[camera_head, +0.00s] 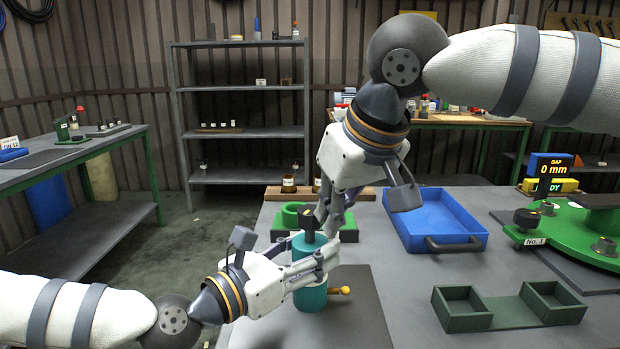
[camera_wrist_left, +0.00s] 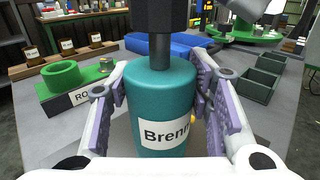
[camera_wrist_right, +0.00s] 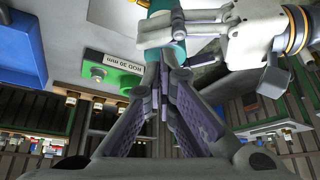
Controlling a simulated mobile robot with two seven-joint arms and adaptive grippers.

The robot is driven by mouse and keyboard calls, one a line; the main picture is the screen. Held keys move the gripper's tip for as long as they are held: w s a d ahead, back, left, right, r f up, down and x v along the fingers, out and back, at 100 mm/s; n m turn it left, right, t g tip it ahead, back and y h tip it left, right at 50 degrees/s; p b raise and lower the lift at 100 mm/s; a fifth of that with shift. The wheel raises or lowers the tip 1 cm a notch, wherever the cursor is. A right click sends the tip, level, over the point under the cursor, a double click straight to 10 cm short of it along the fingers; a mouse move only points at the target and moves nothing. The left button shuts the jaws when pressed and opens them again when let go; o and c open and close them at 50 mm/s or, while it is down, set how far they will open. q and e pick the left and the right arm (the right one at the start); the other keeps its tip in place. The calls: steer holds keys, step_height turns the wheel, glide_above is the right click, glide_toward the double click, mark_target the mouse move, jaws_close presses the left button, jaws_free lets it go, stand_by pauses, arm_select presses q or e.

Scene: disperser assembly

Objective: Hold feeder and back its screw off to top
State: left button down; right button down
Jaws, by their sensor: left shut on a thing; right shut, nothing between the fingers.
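The feeder is a teal cylinder (camera_head: 310,298) standing upright on the dark mat, with a white label beginning "Brenn" in the left wrist view (camera_wrist_left: 158,100). My left gripper (camera_head: 314,262) is shut around its body, one padded finger on each side. The screw's dark knob (camera_head: 309,222) stands above the feeder top; its grey shaft (camera_wrist_left: 160,48) shows between knob and body. My right gripper (camera_head: 326,222) is shut and empty, coming down from above right, close beside the knob. In the right wrist view its fingers (camera_wrist_right: 165,62) meet near the feeder; contact there is unclear.
A green ring holder (camera_head: 347,234) stands just behind the feeder. A blue tray (camera_head: 468,238) lies to the right, with a dark green two-part holder (camera_head: 508,312) in front of it. A yellow-knobbed piece (camera_head: 341,290) sits at the feeder's right side. The mat's front is clear.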

step_height(320, 180, up, 6)
stand_by(0.4)
steer(key=shift+r, duration=0.1)
arm_select(q)
steer(key=c, duration=0.7)
jaws_free()
